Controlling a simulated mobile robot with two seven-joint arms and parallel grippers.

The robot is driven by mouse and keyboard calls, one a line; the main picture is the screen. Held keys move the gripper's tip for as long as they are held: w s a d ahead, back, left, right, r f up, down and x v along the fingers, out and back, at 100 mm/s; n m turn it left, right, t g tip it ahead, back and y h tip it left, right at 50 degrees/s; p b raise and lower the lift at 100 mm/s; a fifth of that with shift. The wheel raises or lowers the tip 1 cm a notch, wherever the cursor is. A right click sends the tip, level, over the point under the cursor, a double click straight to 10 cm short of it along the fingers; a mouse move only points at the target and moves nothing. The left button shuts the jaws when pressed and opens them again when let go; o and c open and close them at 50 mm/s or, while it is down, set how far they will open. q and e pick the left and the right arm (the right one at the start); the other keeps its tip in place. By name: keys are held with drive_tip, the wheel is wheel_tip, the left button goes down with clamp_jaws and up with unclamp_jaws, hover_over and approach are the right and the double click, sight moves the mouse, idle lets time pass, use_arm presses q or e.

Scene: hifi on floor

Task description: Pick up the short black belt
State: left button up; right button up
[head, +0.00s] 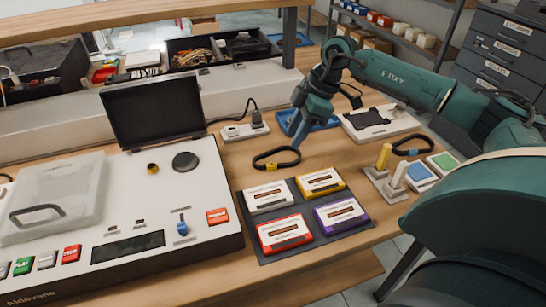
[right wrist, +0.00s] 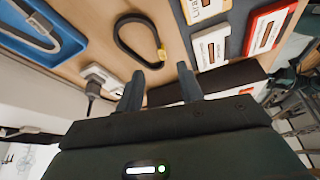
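A black belt loop (head: 277,165) with a small yellow tag lies on the wooden table behind the cassettes. The same loop shows in the right wrist view (right wrist: 121,36), just beyond the fingertips. Another black loop (head: 410,152) lies farther right, beside the coloured blocks. I cannot tell for certain which is the short one. My right gripper (head: 298,140) hangs above and slightly behind the tagged loop. In the right wrist view its two fingers (right wrist: 160,82) are apart with nothing held between them. My left gripper is not in view.
Several cassettes lie on a dark mat (head: 260,239). A blue tray (head: 333,123) stands behind the loop, and a white power strip (head: 243,131) to its left. The white console (head: 190,240) fills the left.

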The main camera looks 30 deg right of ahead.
sight(277, 164)
drive_tip(key=x, duration=0.9)
drive_tip(key=shift+a+f, duration=0.15)
drive_tip(key=shift+a, duration=0.1)
clamp_jaws()
